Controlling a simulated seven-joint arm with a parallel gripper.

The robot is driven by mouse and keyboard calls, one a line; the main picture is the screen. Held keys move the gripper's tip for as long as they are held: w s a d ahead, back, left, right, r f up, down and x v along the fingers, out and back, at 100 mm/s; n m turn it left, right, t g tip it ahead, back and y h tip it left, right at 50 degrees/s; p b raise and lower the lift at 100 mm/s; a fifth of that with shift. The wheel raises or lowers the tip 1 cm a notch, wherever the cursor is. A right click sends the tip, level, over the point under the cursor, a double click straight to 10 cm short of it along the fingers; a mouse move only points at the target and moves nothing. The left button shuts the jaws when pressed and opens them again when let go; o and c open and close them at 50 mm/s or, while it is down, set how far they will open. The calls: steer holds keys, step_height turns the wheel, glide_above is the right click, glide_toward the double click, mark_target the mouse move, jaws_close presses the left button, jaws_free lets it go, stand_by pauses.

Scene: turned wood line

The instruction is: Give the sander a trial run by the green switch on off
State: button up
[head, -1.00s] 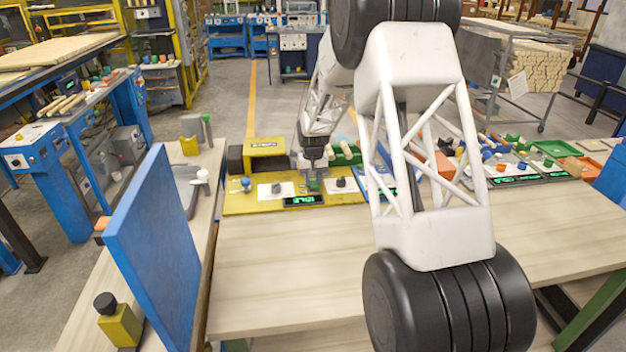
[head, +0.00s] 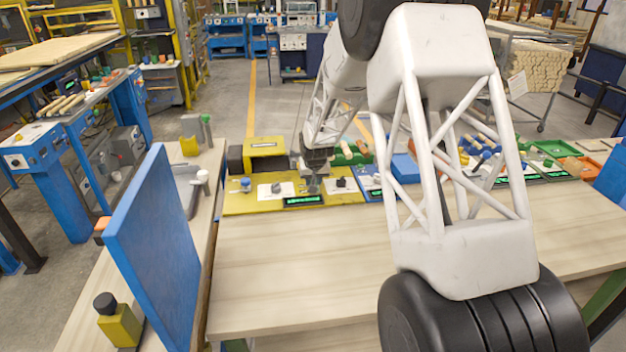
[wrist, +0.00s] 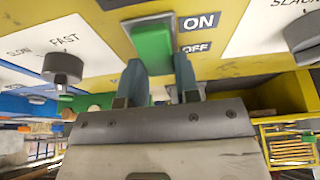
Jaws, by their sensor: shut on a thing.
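The sander's yellow panel (head: 235,207) lies at the back of the bench, with a yellow machine body (head: 265,147) behind it. The green switch (wrist: 153,45) stands in the wrist view on the panel, left of the ON label (wrist: 200,22) and OFF label (wrist: 196,47). My gripper (wrist: 158,80) is shut on the green switch, one finger at each side. I cannot tell which way the switch is set. In the head view my gripper (head: 314,184) is over the panel and hides the switch.
A FAST dial (wrist: 63,67) is left of the switch; another dark knob (wrist: 303,35) is right. A lit green display (head: 303,200) sits at the panel's front edge. A blue board (head: 152,250) stands at the left. The bench front (head: 300,270) is clear.

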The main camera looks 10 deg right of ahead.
stand_by(0.3)
steer(key=o, duration=0.9)
steer(key=shift+r, duration=0.1)
steer(key=shift+v, duration=3.8)
steer(key=shift+s, duration=0.1)
